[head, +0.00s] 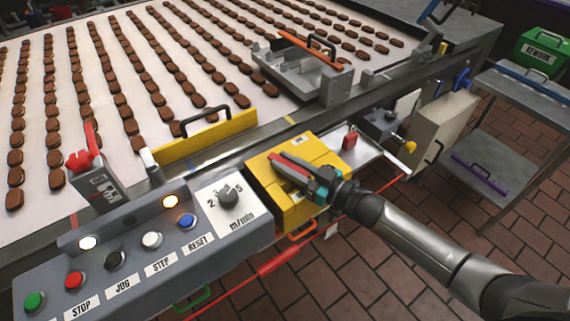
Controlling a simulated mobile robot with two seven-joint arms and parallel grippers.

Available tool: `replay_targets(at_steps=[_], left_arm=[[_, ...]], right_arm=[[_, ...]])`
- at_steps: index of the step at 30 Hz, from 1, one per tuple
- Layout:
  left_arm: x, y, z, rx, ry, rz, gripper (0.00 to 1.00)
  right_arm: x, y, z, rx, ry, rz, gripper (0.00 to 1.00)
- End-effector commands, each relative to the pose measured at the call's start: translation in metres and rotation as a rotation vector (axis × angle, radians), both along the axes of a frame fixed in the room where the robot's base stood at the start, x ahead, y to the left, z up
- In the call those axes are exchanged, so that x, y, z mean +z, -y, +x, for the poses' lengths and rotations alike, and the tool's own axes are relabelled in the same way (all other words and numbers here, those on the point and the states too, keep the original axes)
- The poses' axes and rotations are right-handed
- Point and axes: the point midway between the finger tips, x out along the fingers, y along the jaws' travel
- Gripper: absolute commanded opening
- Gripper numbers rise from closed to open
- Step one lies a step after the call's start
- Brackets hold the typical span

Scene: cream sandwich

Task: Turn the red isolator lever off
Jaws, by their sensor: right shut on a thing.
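The red isolator lever (288,170) is on the yellow isolator box (258,164), at the right end of the grey control panel. It lies slanting across the box face, from upper left to lower right. My right gripper (316,182) is shut on the lever at its lower right end, and the arm comes in from the lower right. The gripper hides that end of the lever and part of the box. My left gripper is not in view.
The control panel (225,250) carries several buttons and a speed knob (228,196). A yellow guard (205,143) stands behind it by the belt of brown biscuits. A red padlock (350,138) stands right of the box. A red pull cord (278,262) runs below. A grey cart (515,110) stands at right.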

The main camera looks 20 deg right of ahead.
Motion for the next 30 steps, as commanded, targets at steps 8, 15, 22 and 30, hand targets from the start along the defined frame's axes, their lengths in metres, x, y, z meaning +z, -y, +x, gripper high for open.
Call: replay_targets(at_steps=[8, 15, 22, 30], left_arm=[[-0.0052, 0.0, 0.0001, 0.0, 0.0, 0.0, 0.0], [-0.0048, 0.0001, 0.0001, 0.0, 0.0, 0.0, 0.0], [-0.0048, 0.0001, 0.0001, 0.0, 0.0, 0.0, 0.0], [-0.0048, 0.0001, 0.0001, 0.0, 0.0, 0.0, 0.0]], right_arm=[[-0.0001, 0.0012, 0.0007, 0.075, -0.001, 0.001, 0.0], [0.0002, 0.0013, 0.0008, 0.073, -0.001, 0.001, 0.0], [0.0002, 0.0019, 0.001, 0.071, -0.001, 0.001, 0.52], [0.0001, 0.0025, 0.0012, 0.07, -0.001, 0.0, 0.57]])
